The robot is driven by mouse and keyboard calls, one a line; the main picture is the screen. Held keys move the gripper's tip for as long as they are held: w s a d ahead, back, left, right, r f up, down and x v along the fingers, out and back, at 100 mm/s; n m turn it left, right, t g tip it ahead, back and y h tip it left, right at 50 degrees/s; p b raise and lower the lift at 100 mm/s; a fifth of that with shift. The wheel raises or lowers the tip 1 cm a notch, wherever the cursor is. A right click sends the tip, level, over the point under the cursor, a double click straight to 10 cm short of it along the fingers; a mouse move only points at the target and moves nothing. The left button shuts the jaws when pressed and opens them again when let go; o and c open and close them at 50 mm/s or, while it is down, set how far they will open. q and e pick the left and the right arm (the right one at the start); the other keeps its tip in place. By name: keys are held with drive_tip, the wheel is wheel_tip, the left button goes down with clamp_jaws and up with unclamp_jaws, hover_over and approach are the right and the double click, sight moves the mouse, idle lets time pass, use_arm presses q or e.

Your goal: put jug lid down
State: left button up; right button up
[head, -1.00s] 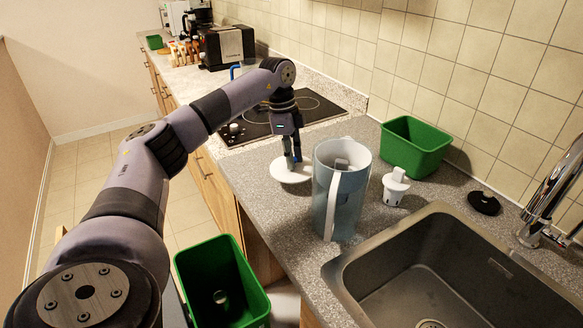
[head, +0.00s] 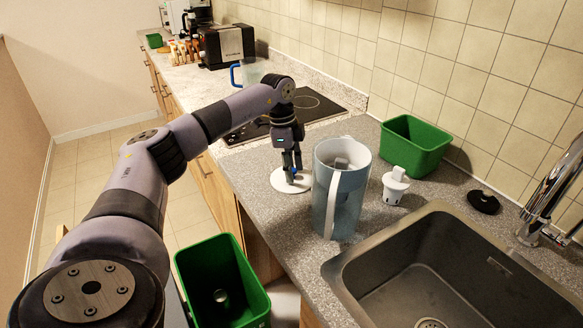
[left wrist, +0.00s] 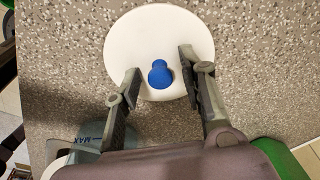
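The jug lid (head: 279,182) is a round white disc with a blue knob (left wrist: 160,74). It lies flat on the grey speckled counter, left of the jug. The clear bluish jug (head: 350,205) with a white handle stands upright and has no lid on top. My left gripper (head: 292,177) is low over the lid. In the left wrist view its fingers (left wrist: 158,83) are apart, one on each side of the knob, with gaps showing between them and the knob. My right gripper is not in view.
A white filter-like part (head: 395,188) stands right of the jug, by the sink (head: 345,268). A green bin (head: 415,147) is behind it. A black piece (head: 484,203) lies near the tap (head: 545,200). Another green bin (head: 245,285) stands below the counter edge. The hob (head: 315,108) lies beyond the lid.

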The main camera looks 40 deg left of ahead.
use_arm(q)
drive_tip(key=shift+r, duration=0.25)
wheel_tip(320, 180, up, 12)
drive_tip(key=a, duration=0.1)
drive_tip(key=shift+s+a+f+b, duration=0.15)
drive_tip(key=shift+s+a+b, duration=0.15)
drive_tip(key=shift+s+b, duration=0.1)
idle(0.3)
